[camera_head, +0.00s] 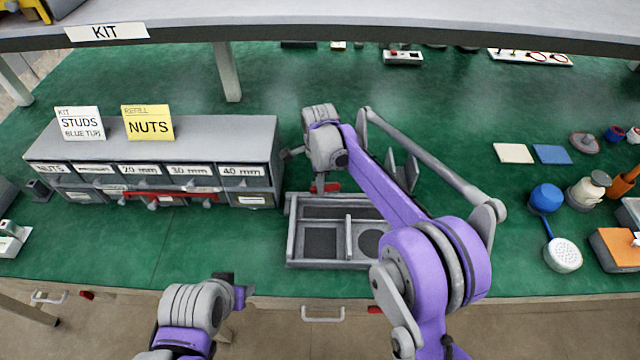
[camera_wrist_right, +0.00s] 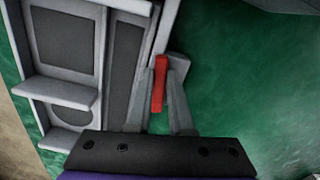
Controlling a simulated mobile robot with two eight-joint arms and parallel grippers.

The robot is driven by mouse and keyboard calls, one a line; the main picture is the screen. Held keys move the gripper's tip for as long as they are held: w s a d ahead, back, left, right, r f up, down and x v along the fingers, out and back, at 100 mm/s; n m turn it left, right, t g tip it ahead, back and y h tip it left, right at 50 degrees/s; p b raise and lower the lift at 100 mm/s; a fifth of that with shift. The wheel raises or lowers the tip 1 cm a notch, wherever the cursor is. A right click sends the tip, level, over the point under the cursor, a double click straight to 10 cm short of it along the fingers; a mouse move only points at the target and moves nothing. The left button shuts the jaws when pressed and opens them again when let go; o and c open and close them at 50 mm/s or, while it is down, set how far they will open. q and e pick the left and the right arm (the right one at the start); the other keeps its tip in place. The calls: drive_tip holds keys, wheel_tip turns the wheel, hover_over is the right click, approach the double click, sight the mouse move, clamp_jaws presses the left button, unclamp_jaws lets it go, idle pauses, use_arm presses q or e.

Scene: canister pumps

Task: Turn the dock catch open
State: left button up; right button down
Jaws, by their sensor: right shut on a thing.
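The grey dock tray (camera_head: 291,245) lies on the green bench mat, with several compartments inside. A red catch (camera_head: 333,187) sits at its back edge, partly hidden by my right arm in the head view. In the right wrist view the red catch (camera_wrist_right: 159,84) stands beside the dock's grey wall (camera_wrist_right: 150,50), between the fingers. My right gripper (camera_head: 320,187) is shut on it, reaching down from above; its fingers show in the right wrist view (camera_wrist_right: 163,78). My left gripper (camera_head: 238,288) is low at the front edge, apart from the dock; its jaw opening is unclear.
A grey drawer unit (camera_head: 192,151) with labelled drawers and a red bar (camera_head: 172,194) stands left of the dock. A shelf (camera_head: 400,25) overhangs the back. Blue and white items (camera_head: 546,198) sit at the right. The mat between drawers and dock is clear.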

drive_tip(key=shift+w+m, duration=0.15)
drive_tip(key=shift+m, duration=0.95)
drive_tip(key=c, duration=0.8)
unclamp_jaws()
wheel_tip(320, 180, up, 11)
drive_tip(key=shift+p, duration=0.35)
drive_tip(key=shift+f, duration=0.1)
